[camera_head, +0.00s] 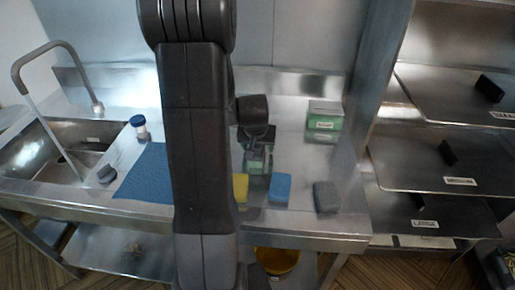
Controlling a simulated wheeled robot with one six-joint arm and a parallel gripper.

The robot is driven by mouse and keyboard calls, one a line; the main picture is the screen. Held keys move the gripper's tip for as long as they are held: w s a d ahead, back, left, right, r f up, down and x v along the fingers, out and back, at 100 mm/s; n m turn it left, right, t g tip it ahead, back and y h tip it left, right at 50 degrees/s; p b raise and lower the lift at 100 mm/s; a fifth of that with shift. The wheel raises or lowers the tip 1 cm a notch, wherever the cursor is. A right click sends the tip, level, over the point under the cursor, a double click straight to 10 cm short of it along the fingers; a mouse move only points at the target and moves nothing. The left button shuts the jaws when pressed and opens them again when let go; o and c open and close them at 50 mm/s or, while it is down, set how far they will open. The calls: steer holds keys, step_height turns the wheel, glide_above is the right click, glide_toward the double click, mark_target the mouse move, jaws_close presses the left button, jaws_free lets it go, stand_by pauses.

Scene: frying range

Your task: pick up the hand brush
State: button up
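I cannot tell for sure which thing is the hand brush. No bristles or handle can be made out on either. My gripper (257,168) is over the counter, behind a yellow sponge (240,188) and a blue sponge (280,188), left of the dark grey block and apart from it. Its fingers are too small and dark to read. My arm hides the middle of the counter.
A sink with a tall tap (50,110) is at the left, with a blue mat (145,175) and a blue-capped bottle (140,127) beside it. A green and white box (324,116) stands at the back right. A metal post and shelves (430,160) bound the right side.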

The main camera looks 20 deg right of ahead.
steer(key=shift+c, duration=0.4)
steer(key=c, duration=1.1)
steer(key=shift+c, duration=0.2)
steer(key=shift+r+p, duration=0.45)
steer(key=shift+p, duration=0.1)
step_height(320, 180, up, 10)
steer(key=shift+f+b, duration=0.25)
steer(key=shift+b, duration=0.25)
